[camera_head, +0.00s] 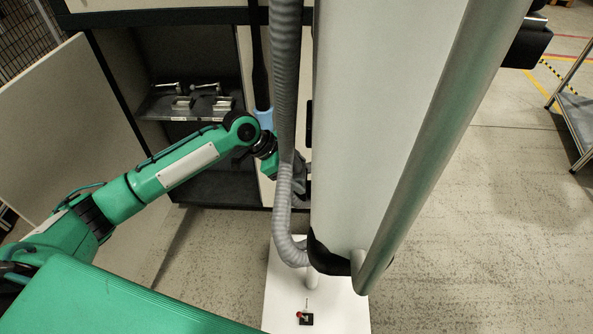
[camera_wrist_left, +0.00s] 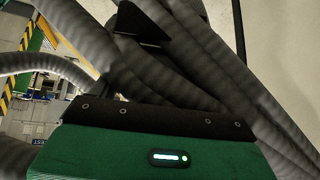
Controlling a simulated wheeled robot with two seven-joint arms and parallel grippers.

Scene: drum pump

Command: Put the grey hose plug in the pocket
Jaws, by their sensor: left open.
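A grey ribbed hose (camera_head: 286,75) hangs down in front of the cabinet and bends near a white base plate (camera_head: 340,312). My left gripper (camera_head: 298,178) is open and lies partly behind this hose, beside the tall pale column. In the left wrist view, several grey hose lengths (camera_wrist_left: 215,65) cross close in front of the gripper's green body, and a dark pointed part (camera_wrist_left: 138,25) shows among them. I cannot tell whether the jaws surround or touch anything. I cannot clearly make out the grey hose plug or the pocket. My right gripper is not in view.
The tall pale column (camera_head: 385,95) and a thick grey pole (camera_head: 435,140) block much of the middle. An open cabinet with a metal shelf (camera_head: 190,103) stands behind my left arm. A small box with a red knob (camera_head: 306,318) sits on the base plate.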

